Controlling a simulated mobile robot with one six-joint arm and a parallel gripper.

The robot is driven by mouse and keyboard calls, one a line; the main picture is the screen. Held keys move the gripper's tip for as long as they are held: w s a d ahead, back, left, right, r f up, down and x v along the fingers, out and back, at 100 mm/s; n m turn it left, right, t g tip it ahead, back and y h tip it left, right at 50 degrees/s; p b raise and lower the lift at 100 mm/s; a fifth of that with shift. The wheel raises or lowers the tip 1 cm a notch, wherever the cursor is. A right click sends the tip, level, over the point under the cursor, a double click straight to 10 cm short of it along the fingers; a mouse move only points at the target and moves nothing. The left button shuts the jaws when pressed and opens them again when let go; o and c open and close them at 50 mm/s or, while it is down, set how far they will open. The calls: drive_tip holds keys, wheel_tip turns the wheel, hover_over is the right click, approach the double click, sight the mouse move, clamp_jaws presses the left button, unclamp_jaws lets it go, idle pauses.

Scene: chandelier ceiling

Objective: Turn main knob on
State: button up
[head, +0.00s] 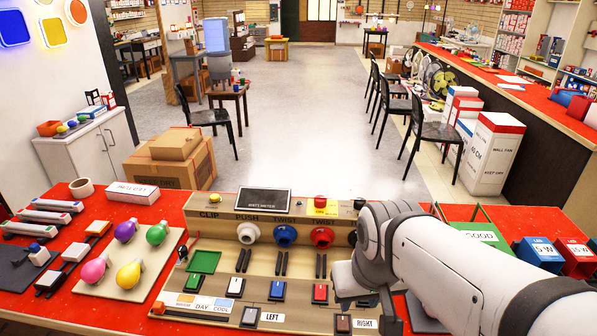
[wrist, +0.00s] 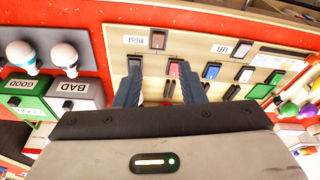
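The task board (head: 225,213) is a tan panel with a watt meter, lamp sockets and rows of rocker switches. No control is legibly marked as main. A red button (head: 320,202) stands on a yellow box at its back. In the wrist view, a dark brown rocker switch (wrist: 158,39) sits beyond my fingertips beside a small pale label, and a red rocker switch (wrist: 174,68) lies between the fingers. My gripper (wrist: 159,68) is open and empty, above the board's right end. In the head view my arm hides most of it and that part of the board.
Coloured bulbs (head: 125,231) stand on a holder to the left. A green GOOD bin (head: 480,232) and blue (head: 538,254) and red boxes stand to the right.

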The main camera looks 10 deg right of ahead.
drive_tip(key=shift+o, duration=0.7)
drive_tip(key=shift+r, duration=0.1)
drive_tip(key=shift+o, duration=1.1)
drive_tip(key=w+r+p, duration=0.2)
drive_tip(key=w+r, duration=0.3)
drive_tip(key=w, duration=0.4)
drive_tip(key=shift+w+d+g, duration=0.2)
drive_tip(key=shift+d+g, duration=0.1)
drive_tip(key=n+g+p, duration=0.2)
drive_tip(key=p, duration=0.3)
hover_over(320, 197)
drive_tip(key=f, duration=0.3)
drive_tip(key=shift+s+f, duration=0.2)
drive_tip(key=shift+f, duration=0.05)
drive_tip(key=shift+w+f, duration=0.25)
drive_tip(key=shift+f, duration=0.3)
wheel_tip(320, 197, down, 7)
drive_tip(key=shift+f+p, duration=0.1)
drive_tip(key=shift+p, duration=0.5)
drive_tip(key=shift+c, duration=0.2)
